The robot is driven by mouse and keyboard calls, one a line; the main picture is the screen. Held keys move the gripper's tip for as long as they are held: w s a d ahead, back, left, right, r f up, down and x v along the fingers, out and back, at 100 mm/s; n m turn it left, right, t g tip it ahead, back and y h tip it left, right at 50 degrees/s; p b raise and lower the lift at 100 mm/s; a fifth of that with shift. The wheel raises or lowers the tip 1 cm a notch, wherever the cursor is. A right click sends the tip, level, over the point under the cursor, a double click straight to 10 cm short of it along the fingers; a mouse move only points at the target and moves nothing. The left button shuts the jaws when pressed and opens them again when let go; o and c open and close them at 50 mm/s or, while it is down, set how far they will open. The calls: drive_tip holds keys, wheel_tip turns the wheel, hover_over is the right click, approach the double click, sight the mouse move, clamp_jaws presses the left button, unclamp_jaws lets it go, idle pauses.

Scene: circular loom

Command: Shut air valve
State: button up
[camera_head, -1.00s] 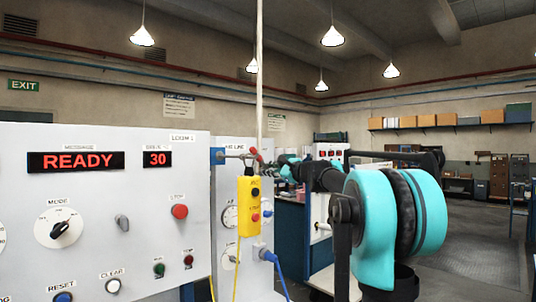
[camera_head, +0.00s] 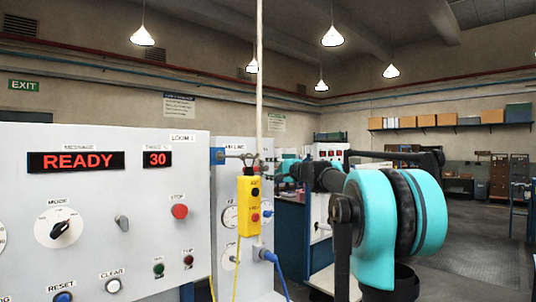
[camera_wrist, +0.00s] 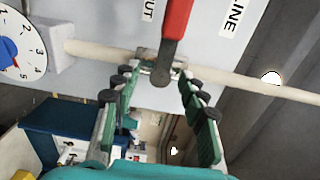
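The air valve in the wrist view has a red lever (camera_wrist: 176,30) with a grey metal end. It sits on a pale pipe (camera_wrist: 95,50) that runs along the panel. My gripper (camera_wrist: 160,80) is open, its green-padded fingers on either side of the valve's metal end. The red part reaches up beyond the fingertips, and I cannot tell whether they touch it. In the head view my gripper (camera_head: 283,166) is beside the air line panel (camera_head: 235,180), and the red lever cannot be made out there.
A yellow pendant (camera_head: 248,205) with buttons hangs close to my gripper. The loom's control panel (camera_head: 100,220) stands at left, its display reading READY and 30. A blue plug and cable (camera_head: 268,256) are below. A dial (camera_wrist: 20,48) is near the pipe.

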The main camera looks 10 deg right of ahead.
drive_tip(key=v, duration=0.7)
idle(0.3)
idle(1.3)
